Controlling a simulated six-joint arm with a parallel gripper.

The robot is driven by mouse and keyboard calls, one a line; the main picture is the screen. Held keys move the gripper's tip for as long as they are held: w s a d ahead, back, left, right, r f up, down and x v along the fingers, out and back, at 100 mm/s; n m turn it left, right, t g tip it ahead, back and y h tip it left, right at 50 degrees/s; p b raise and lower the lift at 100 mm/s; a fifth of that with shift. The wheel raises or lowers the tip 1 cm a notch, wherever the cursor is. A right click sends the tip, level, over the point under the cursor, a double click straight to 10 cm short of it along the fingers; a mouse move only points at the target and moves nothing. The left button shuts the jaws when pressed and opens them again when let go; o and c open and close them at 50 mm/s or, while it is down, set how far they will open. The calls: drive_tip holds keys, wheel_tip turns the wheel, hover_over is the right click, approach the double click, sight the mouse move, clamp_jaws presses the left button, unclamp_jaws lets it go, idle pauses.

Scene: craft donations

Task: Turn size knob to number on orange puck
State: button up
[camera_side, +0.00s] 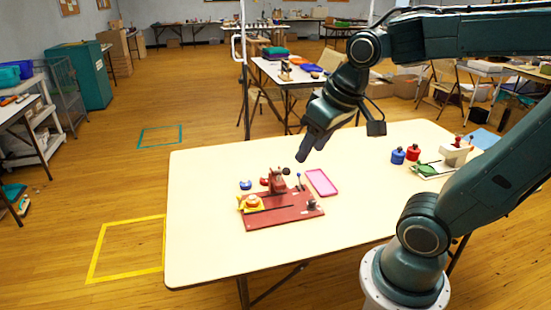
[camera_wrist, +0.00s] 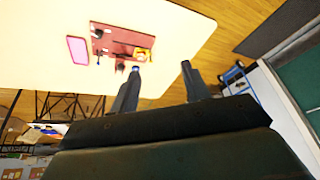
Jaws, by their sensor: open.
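A red machine with a flat base (camera_side: 285,218) stands on the cream table. An orange puck (camera_side: 252,200) sits in a yellow holder at the base's left end; the yellow and orange also show in the wrist view (camera_wrist: 143,54). Any number on the puck is too small to read. A small dark knob (camera_side: 311,205) stands at the base's right end; I cannot tell whether it is the size knob. My gripper (camera_side: 301,157) is open and empty, above and behind the machine. In the wrist view the gripper (camera_wrist: 160,66) has its fingers spread apart.
A small blue piece (camera_side: 246,185) lies behind the puck. Blue (camera_side: 398,156) and red (camera_side: 413,153) weights and a white machine (camera_side: 456,153) with a green puck (camera_side: 427,170) stand at right. The table's middle is clear.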

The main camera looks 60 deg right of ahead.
drive_tip(key=w+d+f+m+g, duration=0.2)
drive_tip(key=w+d+f+m, duration=0.1)
drive_tip(key=w+d, duration=0.35)
drive_tip(key=m+g, duration=0.3)
drive_tip(key=m, duration=0.5)
hover_over(312, 201)
wheel_tip(312, 201, down, 18)
drive_tip(key=shift+w+y, duration=0.2)
drive_tip(key=shift+y, duration=0.1)
drive_tip(key=shift+f, duration=0.15)
drive_tip(key=shift+s+f, duration=0.15)
drive_tip(key=shift+f, duration=6.55)
drive_tip(key=c, duration=1)
